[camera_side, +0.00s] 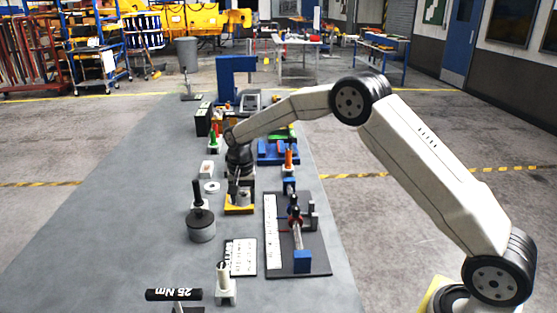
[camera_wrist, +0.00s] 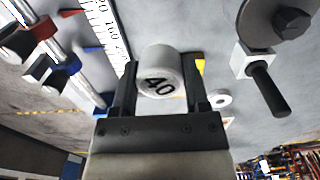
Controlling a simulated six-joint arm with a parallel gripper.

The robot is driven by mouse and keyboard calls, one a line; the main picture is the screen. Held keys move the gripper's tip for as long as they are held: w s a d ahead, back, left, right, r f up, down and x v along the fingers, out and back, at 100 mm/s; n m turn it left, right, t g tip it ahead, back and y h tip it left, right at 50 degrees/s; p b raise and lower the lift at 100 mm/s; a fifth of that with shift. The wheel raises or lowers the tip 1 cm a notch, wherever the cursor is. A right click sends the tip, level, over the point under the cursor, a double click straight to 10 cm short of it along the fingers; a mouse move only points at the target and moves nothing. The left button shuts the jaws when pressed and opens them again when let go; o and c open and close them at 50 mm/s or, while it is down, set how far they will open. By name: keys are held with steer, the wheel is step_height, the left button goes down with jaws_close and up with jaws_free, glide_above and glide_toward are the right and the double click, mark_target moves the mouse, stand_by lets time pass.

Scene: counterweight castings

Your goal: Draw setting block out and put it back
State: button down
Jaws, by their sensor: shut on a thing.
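The setting block (camera_wrist: 160,72) is a pale grey rounded piece marked "40" in the wrist view. It sits between the two dark fingers of my gripper (camera_wrist: 160,92), which are shut on it. In the side view my gripper (camera_side: 240,186) points down over a yellow base (camera_side: 239,210) on the grey bench. The yellow base also shows as a small patch beside the right finger in the wrist view (camera_wrist: 200,62). The fingers and arm hide much of the block in the side view. I cannot tell whether it still touches the base.
A dark plate with a scale and rods (camera_side: 315,258) lies to the right. A white printed card (camera_side: 241,257) lies in front. A blue frame (camera_side: 225,80) stands behind.

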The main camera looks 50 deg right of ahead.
mark_target(244, 206)
steer(key=shift+f, duration=0.2)
steer(key=shift+f, duration=0.4)
steer(key=shift+f, duration=0.65)
steer(key=shift+f, duration=0.4)
steer(key=shift+f, duration=0.3)
steer(key=shift+f, duration=0.35)
steer(key=shift+f, duration=0.7)
steer(key=shift+f, duration=0.35)
steer(key=shift+f, duration=0.35)
